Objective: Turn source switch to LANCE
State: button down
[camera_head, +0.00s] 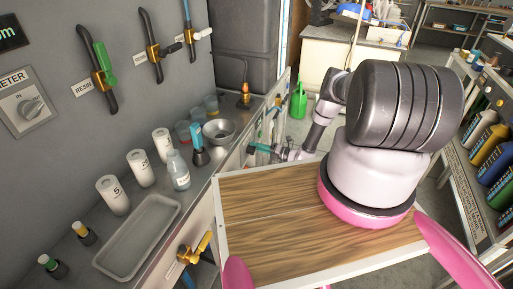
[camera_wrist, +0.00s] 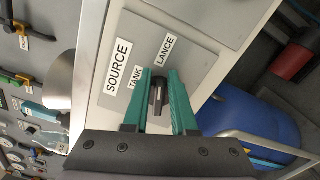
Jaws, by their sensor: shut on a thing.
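The source switch is a black knob (camera_wrist: 157,94) on a grey plate (camera_wrist: 196,62) in the wrist view. The plate bears the labels SOURCE (camera_wrist: 117,66), TANK (camera_wrist: 135,77) and LANCE (camera_wrist: 165,51). My gripper (camera_wrist: 159,78) has teal fingers, one on each side of the knob, and is shut on it. The knob's long side runs nearly up and down in the picture, between the fingers. I cannot tell for sure which label it points to. In the head view my gripper (camera_head: 262,149) is at the front of the counter cabinet, and the switch cannot be made out there.
A wooden-topped surface (camera_head: 270,215) lies below my arm. The counter holds a grey tray (camera_head: 140,232), white cups, a bottle (camera_head: 178,170) and a metal bowl (camera_head: 219,130). A blue drum (camera_wrist: 250,125) and a pale rail (camera_wrist: 262,140) are right of the plate.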

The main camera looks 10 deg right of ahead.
jog(key=c, duration=0.6)
grip_release()
jog(key=shift+s+a+f, duration=0.4)
jog(key=shift+s, duration=0.2)
jog(key=shift+o, duration=0.3)
jog(key=shift+w+d+r, duration=0.1)
jog(key=shift+w+r, duration=0.1)
jog(key=shift+d, duration=0.1)
jog(key=v, duration=1)
jog(key=shift+s+d, duration=0.25)
